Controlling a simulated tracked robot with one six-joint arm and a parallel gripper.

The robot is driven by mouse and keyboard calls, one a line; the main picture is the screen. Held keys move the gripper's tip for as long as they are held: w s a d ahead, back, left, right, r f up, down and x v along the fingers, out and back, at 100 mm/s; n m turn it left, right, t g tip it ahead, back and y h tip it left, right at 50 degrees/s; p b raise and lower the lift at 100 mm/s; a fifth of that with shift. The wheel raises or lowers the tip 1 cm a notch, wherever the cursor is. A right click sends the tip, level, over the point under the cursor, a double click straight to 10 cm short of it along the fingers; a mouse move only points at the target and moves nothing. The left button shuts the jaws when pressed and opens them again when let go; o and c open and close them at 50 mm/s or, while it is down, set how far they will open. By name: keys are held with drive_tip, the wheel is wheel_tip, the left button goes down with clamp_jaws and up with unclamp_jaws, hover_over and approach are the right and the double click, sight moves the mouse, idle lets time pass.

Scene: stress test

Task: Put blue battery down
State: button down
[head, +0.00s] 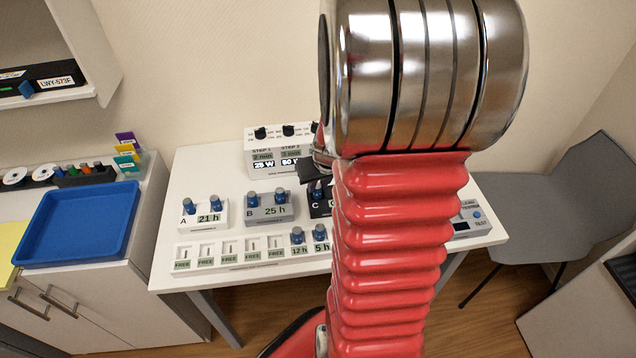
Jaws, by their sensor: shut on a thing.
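My gripper (313,173) shows only as a dark piece at the left edge of my red arm, above the black holder C (318,208). It is shut on a blue battery, but the arm hides most of the grip. A blue battery (315,191) shows just below the gripper at holder C; I cannot tell whether it is the held one. White holder A (203,217) reads 21 h and grey holder B (268,212) reads 25 h; each bears two blue batteries. The front strip (225,264) has several slots marked FREE and batteries at 12 h and 5 h.
A white box with knobs (275,158) stands at the back of the white table (190,160). A tester with a blue button (468,220) is at the right. A blue tray (80,225) lies on the left cabinet. A grey chair (570,190) stands right. My arm hides the table's middle right.

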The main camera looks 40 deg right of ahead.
drive_tip(key=c, duration=1.6)
unclamp_jaws()
drive_tip(key=shift+r, duration=0.1)
drive_tip(key=shift+v, duration=5.95)
drive_tip(key=shift+s+a+r+n+t+y, duration=0.3)
drive_tip(key=shift+s+a+r+n, duration=0.85)
drive_tip(key=shift+a, duration=3.1)
drive_tip(key=shift+s+a+r+n+t+y, duration=0.15)
drive_tip(key=shift+s+a+r+n+y, duration=0.4)
drive_tip(key=shift+a+r, duration=2.45)
drive_tip(key=shift+s+a+r+n+t+y, duration=0.2)
drive_tip(key=shift+s+a+n, duration=0.65)
drive_tip(key=shift+a, duration=4.6)
drive_tip(key=shift+s+m, duration=0.25)
